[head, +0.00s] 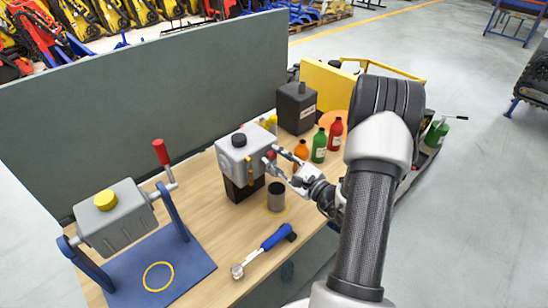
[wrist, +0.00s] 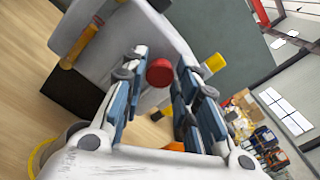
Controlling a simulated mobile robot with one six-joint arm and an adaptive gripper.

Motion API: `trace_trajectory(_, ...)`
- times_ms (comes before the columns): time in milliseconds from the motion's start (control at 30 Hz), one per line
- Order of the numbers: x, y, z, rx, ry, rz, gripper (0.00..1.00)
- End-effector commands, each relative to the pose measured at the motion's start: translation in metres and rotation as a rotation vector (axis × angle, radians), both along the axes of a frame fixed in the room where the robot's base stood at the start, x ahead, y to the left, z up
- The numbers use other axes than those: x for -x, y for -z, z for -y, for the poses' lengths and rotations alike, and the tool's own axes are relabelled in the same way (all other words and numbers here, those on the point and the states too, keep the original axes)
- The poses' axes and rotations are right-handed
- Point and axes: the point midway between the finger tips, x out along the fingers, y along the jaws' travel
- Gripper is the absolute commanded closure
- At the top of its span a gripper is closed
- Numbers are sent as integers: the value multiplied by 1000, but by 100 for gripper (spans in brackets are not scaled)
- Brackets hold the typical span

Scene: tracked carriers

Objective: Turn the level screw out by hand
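The level screw appears to be the red round knob (head: 271,154) on the side of the grey housing (head: 233,153). The housing has a black cap on top and sits on a black block. My gripper (head: 277,162) is at that side of the housing, its fingers pointing at it. In the wrist view the red knob (wrist: 160,73) shows between the two blue-padded fingertips (wrist: 162,68). The fingers are apart, with the knob near their tips; I cannot tell whether either pad touches it.
A dark grey cup (head: 277,197) stands in a yellow ring below the gripper. A blue-handled tool (head: 268,245) lies in front. Orange, green and red bottles (head: 320,146) and a black canister (head: 297,108) stand behind. A blue stand (head: 170,262) with another housing is left.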

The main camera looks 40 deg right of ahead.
Motion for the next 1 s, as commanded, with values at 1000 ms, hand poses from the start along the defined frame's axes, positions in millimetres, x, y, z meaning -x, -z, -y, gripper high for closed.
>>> trace_trajectory(1000,0,0,0,817,0,63,94)
